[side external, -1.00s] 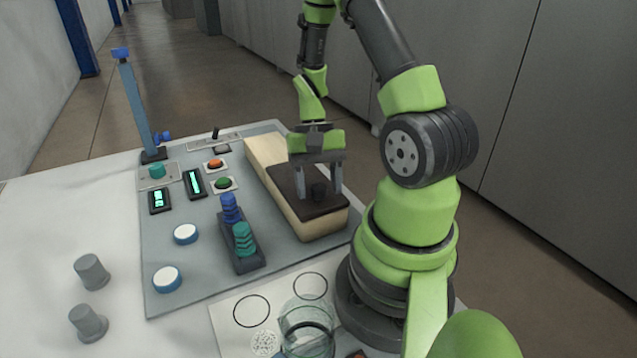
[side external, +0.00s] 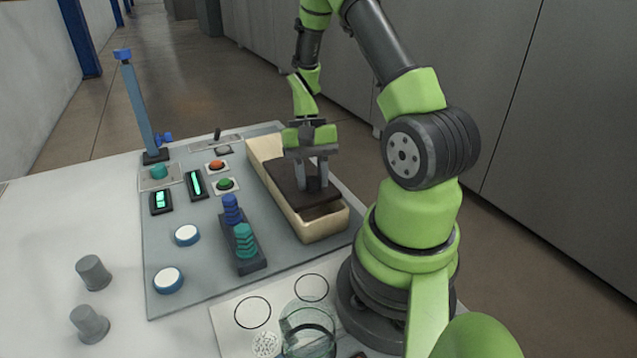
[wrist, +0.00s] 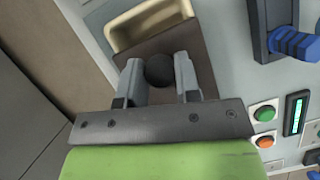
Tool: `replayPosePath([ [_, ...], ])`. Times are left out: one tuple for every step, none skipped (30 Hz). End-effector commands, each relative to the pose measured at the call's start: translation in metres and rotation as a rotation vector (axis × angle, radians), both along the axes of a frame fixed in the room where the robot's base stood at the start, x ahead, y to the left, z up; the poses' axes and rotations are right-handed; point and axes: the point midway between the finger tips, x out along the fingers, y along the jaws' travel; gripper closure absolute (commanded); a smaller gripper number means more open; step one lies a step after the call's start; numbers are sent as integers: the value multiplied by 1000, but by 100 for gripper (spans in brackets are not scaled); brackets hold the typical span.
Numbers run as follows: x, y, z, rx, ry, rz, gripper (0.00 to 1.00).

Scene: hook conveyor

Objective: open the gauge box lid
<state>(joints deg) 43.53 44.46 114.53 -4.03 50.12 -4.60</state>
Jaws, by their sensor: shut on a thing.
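The gauge box (side external: 326,228) is a long cream box on the grey panel, left of my arm's base. Its dark brown lid (side external: 285,180) is a flat plate lying along the box. The lid sits back from the near end, and a gap into the box shows there. In the wrist view, the cream box end (wrist: 150,22) is uncovered beyond the lid (wrist: 194,42). My gripper (side external: 312,187) is over the lid with its fingers pointing down. In the wrist view it is shut on the round dark knob (wrist: 158,69) of the lid.
Left of the box stand a holder with blue (side external: 231,209) and teal (side external: 245,240) ribbed pieces. Orange (side external: 216,165) and green (side external: 225,184) buttons lie close by. A glass jar (side external: 308,330) stands in front. A tall blue post (side external: 137,105) rises at the back left.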

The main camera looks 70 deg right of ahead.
Motion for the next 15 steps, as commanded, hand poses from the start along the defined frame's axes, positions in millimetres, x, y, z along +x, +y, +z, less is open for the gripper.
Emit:
replayPosePath([
  [8,-7,0,-3,-3,-3,100],
  [12,-12,0,-3,-3,-2,100],
  [18,-18,-1,-4,-3,-3,100],
  [22,-22,0,-3,-3,-2,100],
  [26,-26,-1,-3,-3,-2,100],
  [32,-32,-1,-3,-3,-2,100],
  [36,-36,-1,-2,-2,-1,100],
  [40,-40,-1,-1,-2,-3,100],
  [45,-45,-1,-3,-2,-2,100],
  [48,-48,-1,-1,-1,-1,100],
  [52,-52,-1,-1,-2,-2,100],
  [56,-56,-1,-1,-1,-1,100],
  [59,-59,-1,-2,-1,-2,100],
  [62,-62,-1,-2,-1,-2,100],
  [66,-66,-1,-1,-1,-1,100],
])
